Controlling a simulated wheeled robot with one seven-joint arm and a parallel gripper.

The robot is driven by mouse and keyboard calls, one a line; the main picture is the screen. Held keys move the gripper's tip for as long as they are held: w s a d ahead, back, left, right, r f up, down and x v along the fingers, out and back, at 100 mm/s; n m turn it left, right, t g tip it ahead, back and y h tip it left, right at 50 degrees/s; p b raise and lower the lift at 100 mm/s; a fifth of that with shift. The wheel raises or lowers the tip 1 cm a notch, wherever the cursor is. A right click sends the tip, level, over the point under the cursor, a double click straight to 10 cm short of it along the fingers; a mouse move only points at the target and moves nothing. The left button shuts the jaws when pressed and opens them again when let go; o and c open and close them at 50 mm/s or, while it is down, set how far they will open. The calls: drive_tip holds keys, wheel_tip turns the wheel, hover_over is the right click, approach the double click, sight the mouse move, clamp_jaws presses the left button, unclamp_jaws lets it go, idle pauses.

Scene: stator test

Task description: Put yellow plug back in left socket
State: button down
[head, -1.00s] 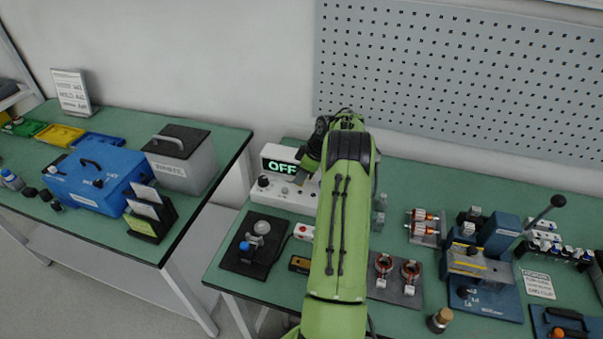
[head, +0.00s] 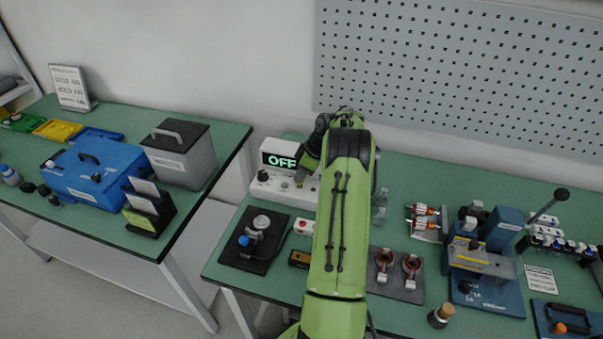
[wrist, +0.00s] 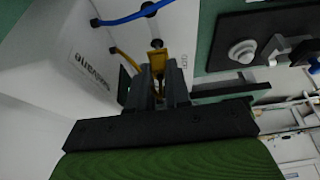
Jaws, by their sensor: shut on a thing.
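The yellow plug (wrist: 157,57) shows between the fingertips of my gripper (wrist: 156,76) in the wrist view, close to the face of a white box (wrist: 172,30). My gripper is shut on it. A yellow lead (wrist: 128,57) runs from the box to the left of the plug. A blue lead (wrist: 130,18) reaches a dark-ringed socket further up. I cannot tell whether the plug's tip touches a socket. In the head view, my gripper (head: 301,178) is at the white tester (head: 270,188), below its green "OFF" display (head: 282,160); the plug is too small to make out there.
A dark plate with a round knob and blue cap (head: 246,250) lies in front of the tester. A small white switch box (head: 304,227) stands beside my arm. Copper coils (head: 384,262) and a blue press (head: 490,240) stand to the right. My arm hides the bench's middle.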

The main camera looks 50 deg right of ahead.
drive_tip(key=shift+f+b, duration=0.4)
drive_tip(key=shift+f, duration=0.15)
idle(0.4)
drive_tip(key=shift+f, duration=0.1)
drive_tip(key=shift+f+b, duration=0.3)
drive_tip(key=shift+b, duration=0.05)
drive_tip(key=c, duration=1)
unclamp_jaws()
drive_tip(key=shift+r, duration=0.15)
drive_tip(key=p+v, duration=0.3)
drive_tip(key=v, duration=1.2)
drive_tip(key=shift+s+r+p, duration=0.2)
drive_tip(key=shift+r+p, duration=0.05)
drive_tip(key=shift+p, duration=0.05)
